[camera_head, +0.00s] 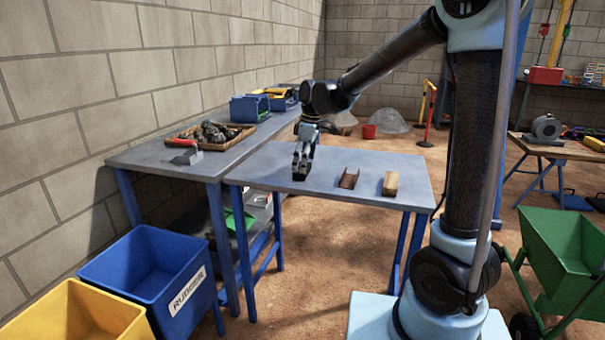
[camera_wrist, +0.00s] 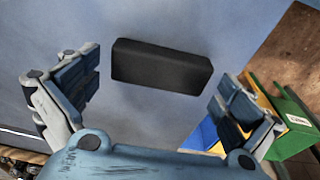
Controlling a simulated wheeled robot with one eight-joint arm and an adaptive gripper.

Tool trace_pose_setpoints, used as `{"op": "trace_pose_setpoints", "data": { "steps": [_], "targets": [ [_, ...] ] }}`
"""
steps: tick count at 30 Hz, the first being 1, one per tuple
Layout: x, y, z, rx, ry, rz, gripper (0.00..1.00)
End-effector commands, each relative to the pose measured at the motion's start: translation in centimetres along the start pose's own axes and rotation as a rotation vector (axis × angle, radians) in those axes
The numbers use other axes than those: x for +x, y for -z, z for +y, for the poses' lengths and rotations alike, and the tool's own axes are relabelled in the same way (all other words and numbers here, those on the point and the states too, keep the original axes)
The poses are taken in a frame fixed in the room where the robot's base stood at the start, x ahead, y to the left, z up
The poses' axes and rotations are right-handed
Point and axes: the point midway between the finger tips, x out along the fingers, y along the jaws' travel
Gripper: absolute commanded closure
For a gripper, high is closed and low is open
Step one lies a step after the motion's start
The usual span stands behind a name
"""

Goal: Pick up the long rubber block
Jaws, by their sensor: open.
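The long rubber block (camera_wrist: 161,67) is a black rectangular bar. In the wrist view it lies on the grey tabletop, ahead of and between my open fingers, with its right end tilted slightly lower in the picture. My gripper (camera_head: 302,162) hangs fingers-down over the left part of the front table (camera_head: 345,203) in the head view. The block (camera_head: 300,178) shows there as a small dark shape under the fingertips. In the wrist view my gripper (camera_wrist: 165,98) has its fingers spread wide, with nothing between them that I can see being held.
A brown channel-shaped piece (camera_head: 349,179) and a wooden block (camera_head: 390,183) lie to the right on the same table. The back table holds a tray of dark lumps (camera_head: 212,134). Blue (camera_head: 150,268) and yellow (camera_head: 75,318) bins stand at front left. A green cart (camera_head: 562,245) stands at right.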

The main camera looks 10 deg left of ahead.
Motion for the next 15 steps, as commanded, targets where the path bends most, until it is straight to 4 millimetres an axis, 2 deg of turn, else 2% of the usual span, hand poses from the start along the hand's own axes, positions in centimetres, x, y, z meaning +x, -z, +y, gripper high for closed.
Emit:
{"op": "trace_pose_setpoints", "data": {
  "steps": [3,11,12,15],
  "targets": [
    [0.97,0.01,0.0,0.0,0.0,0.0,0.0],
    [1.22,-0.01,-0.01,0.0,0.0,0.0,0.0],
    [1.21,-0.01,-0.01,0.0,0.0,0.0,0.05],
    [1.21,-0.01,-0.01,0.0,0.0,0.0,0.27]
  ]
}}
